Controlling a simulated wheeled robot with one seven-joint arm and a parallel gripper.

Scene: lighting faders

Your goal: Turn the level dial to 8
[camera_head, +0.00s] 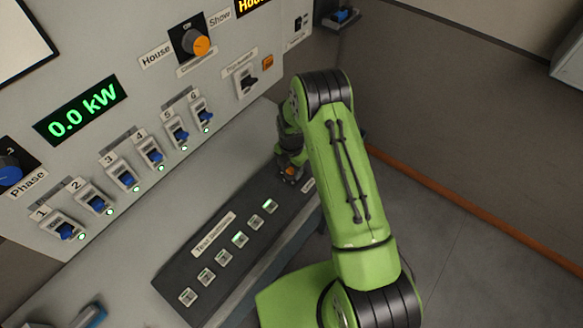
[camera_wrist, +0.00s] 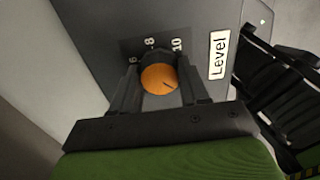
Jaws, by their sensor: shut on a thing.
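The level dial (camera_wrist: 158,80) is an orange-faced knob with a dark body, in the middle of the wrist view. The numbers 6, 8 and 10 show around its far side, and a "Level" label (camera_wrist: 218,54) is to its right. A dark pointer line on the orange face points toward the lower right. My gripper (camera_wrist: 155,85) is shut on the dial, one finger on each side. In the head view my gripper (camera_head: 291,168) is at the far end of the dark desk panel, and the dial is mostly hidden there.
The dark panel (camera_head: 180,262) bears several lit buttons in a row. The wall console (camera_head: 120,150) holds numbered blue switches, a "0.0 kW" display (camera_head: 80,110) and an orange House/Show knob (camera_head: 201,46). Open floor (camera_head: 470,220) lies to the right of my arm.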

